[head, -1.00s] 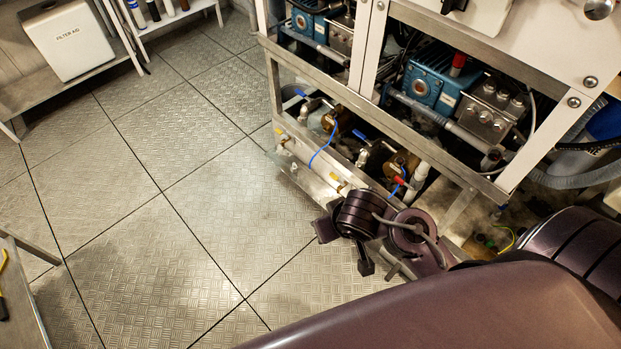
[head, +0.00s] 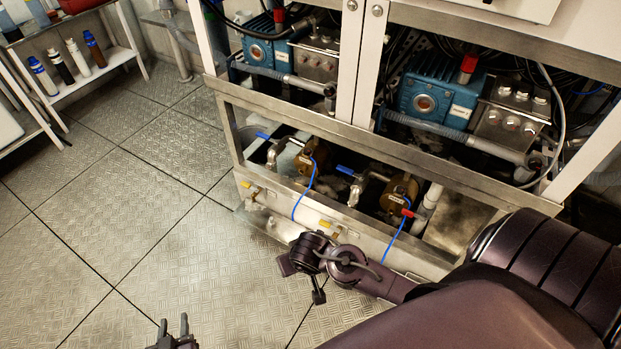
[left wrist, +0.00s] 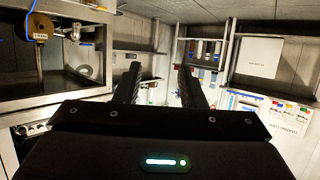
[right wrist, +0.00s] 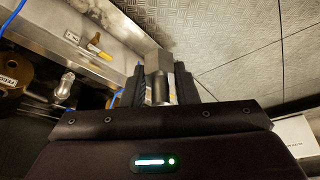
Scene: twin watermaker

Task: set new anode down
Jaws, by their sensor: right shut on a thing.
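The new anode (right wrist: 158,60) looks like a grey metal piece, blocky at the far end with a shinier round part nearer me. My right gripper (right wrist: 159,78) is shut on it in the right wrist view. The anode is beside the steel front edge of the watermaker frame, with floor plates beyond it; I cannot tell whether it touches anything. In the head view I cannot make out the anode. My left gripper (head: 174,333) shows at the bottom edge of the head view, over the floor. Its fingers stand apart and empty in the left wrist view (left wrist: 158,80).
Shelves with filter bottles (head: 78,58) are at the upper left. Checkered floor plates (head: 170,250) lie clear in front of the frame.

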